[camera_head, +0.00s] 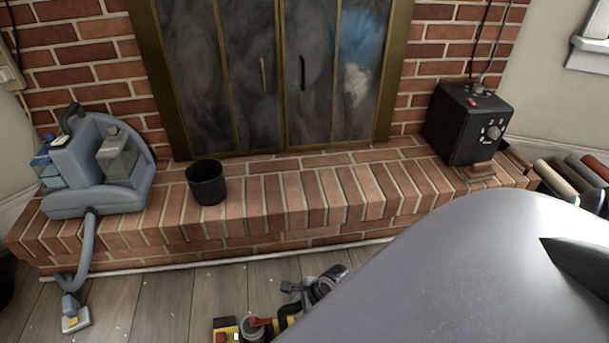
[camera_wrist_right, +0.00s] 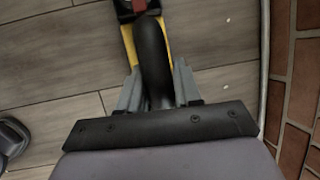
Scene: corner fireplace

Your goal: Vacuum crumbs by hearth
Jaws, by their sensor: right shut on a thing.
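My right gripper (camera_wrist_right: 156,88) is shut on the black curved handle of a yellow and black tool (camera_wrist_right: 152,50) with a red part, seen in the right wrist view. In the head view the same tool (camera_head: 228,328) is at the bottom edge, over the floor, partly cut off and partly hidden by my arm. Whether it touches the floor is unclear. Small pale crumbs lie on the floor; one crumb (camera_wrist_right: 227,20) shows in the right wrist view. The brick hearth (camera_head: 300,205) runs across the head view. My left gripper is not in view.
A blue-grey cleaning machine (camera_head: 80,195) sits on the hearth at left; its hose (camera_head: 86,250) hangs to a nozzle (camera_head: 75,318) on the floor. A black cup (camera_head: 207,186) and a black box with a dial (camera_head: 468,125) stand on the hearth. Rolled items (camera_head: 565,175) are at right.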

